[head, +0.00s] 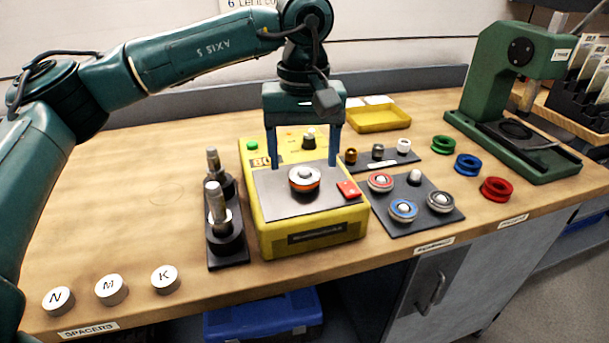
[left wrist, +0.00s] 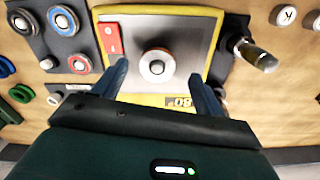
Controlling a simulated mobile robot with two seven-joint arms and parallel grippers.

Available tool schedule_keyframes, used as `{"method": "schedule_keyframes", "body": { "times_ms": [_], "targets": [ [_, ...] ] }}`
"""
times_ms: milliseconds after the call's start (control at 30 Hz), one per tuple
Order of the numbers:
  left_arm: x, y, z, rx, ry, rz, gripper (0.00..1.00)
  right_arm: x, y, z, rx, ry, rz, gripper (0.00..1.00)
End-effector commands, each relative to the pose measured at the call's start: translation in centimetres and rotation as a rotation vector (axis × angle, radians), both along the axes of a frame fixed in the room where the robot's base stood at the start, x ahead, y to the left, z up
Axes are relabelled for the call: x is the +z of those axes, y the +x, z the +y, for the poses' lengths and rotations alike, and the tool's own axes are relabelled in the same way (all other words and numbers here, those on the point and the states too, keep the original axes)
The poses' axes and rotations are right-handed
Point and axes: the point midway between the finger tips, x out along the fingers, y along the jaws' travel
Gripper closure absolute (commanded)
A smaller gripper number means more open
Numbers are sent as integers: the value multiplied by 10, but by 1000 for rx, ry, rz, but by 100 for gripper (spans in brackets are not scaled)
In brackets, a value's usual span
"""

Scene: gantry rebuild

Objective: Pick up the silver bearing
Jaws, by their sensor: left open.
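A silver-grey bearing (head: 440,201) lies on the dark mat (head: 416,223) right of the yellow heater. It also shows in the left wrist view (left wrist: 22,22) at the upper left. A red-ringed bearing (head: 380,182) and a blue-ringed bearing (head: 403,210) lie on the same mat. Another bearing (head: 304,179), pale on top with an orange band, sits on the heater's grey plate. My left gripper (head: 303,163) points down over the plate, open and empty. In the left wrist view its fingers (left wrist: 159,72) are to either side of this bearing, nearer the camera. Whether they touch it is unclear.
The yellow heater (head: 312,241) has a red block (head: 348,190) on its plate. A dark stand with upright metal shafts (head: 226,245) is at its left. A green press (head: 510,95) and coloured rings (head: 467,165) are at the right. Round spacers (head: 112,290) line the front left edge.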

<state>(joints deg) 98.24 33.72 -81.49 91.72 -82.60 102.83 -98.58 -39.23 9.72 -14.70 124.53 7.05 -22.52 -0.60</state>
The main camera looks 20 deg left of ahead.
Motion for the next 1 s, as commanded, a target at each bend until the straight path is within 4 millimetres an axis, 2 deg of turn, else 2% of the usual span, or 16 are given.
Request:
{"method": "schedule_keyframes", "body": {
  "times_ms": [100, 200, 467, 1000],
  "targets": [
    [-19, 2, -1, 0, 0, 3, 29, 2, 0, 0, 1, -4, -1, 100],
    [-28, 2, 0, 1, 0, 1, 29, 3, 0, 0, 1, -5, -2, 100],
    [-32, 3, -1, 0, -1, 0, 29, 1, 1, 0, 1, -6, -1, 100],
    [-32, 2, -1, 0, -1, 0, 71, 1, 1, 0, 2, -7, -1, 100]
  ]
}}
